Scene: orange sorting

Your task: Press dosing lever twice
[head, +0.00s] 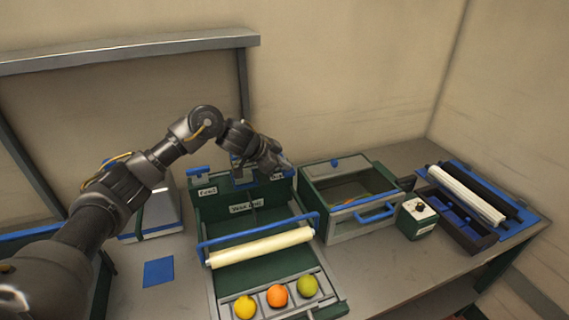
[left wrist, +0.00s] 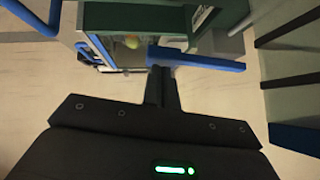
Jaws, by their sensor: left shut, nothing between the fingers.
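My left gripper (head: 276,163) is over the back of the green sorting machine (head: 275,195), its fingers shut and empty. In the left wrist view the fingertips (left wrist: 161,72) overlap a flat blue bar (left wrist: 205,59), which looks like a lever; I cannot tell whether they touch it. In the head view, blue parts (head: 243,181) show beside and under the gripper, partly hidden by it. Another blue handle (head: 198,171) stands to the left, above a white label. Which of these is the dosing lever is not clear. My right gripper is not in view.
A pale roller (head: 262,246) with a blue bar lies across the machine's front. Below it, a tray holds a yellow (head: 245,307), an orange (head: 278,296) and a green fruit (head: 307,286). A glass-topped box (head: 346,231) and small canister (head: 416,219) stand right.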

